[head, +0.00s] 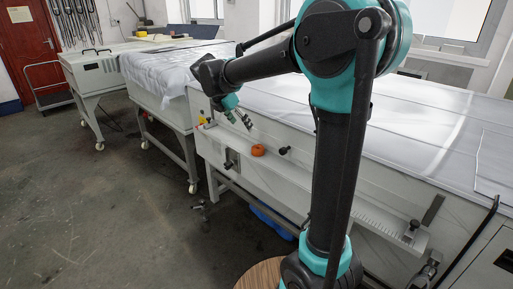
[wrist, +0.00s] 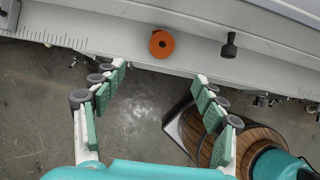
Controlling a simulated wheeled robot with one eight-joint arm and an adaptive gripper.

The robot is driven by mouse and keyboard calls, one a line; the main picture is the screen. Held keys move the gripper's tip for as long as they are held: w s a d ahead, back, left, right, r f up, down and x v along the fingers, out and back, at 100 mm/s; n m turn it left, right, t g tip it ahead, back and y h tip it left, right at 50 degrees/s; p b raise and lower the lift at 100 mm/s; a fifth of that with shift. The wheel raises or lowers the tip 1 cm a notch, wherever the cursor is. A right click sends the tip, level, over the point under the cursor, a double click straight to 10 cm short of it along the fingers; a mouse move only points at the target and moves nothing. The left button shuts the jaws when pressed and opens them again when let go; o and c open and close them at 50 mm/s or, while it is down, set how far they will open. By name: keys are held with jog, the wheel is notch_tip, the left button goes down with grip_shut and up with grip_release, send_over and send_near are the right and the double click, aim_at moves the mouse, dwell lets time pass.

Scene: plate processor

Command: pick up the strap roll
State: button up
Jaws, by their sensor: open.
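The strap roll (head: 258,150) is a small orange ring-shaped roll with a dark centre hole. It rests on the narrow ledge along the front of the long white machine. In the wrist view the strap roll (wrist: 162,43) lies ahead of and between the fingertips, beyond their reach. My gripper (head: 243,120) is up and left of the roll in the head view. In the wrist view my gripper (wrist: 160,72) is open, with its green-padded fingers spread wide and nothing between them.
A black knob (wrist: 230,45) stands right of the roll. The machine's ledge has a ruler scale (wrist: 50,38) along its edge. The machine top (head: 430,125) is covered in white sheeting. A red door (head: 28,45) and hanging tools are at the back left.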

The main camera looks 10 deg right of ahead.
aim_at(257, 148)
jog(key=x, duration=1.6)
jog(key=shift+s+d+f, duration=0.15)
jog(key=shift+s+d, duration=0.05)
jog(key=c, duration=1.3)
jog(key=shift+o, duration=0.2)
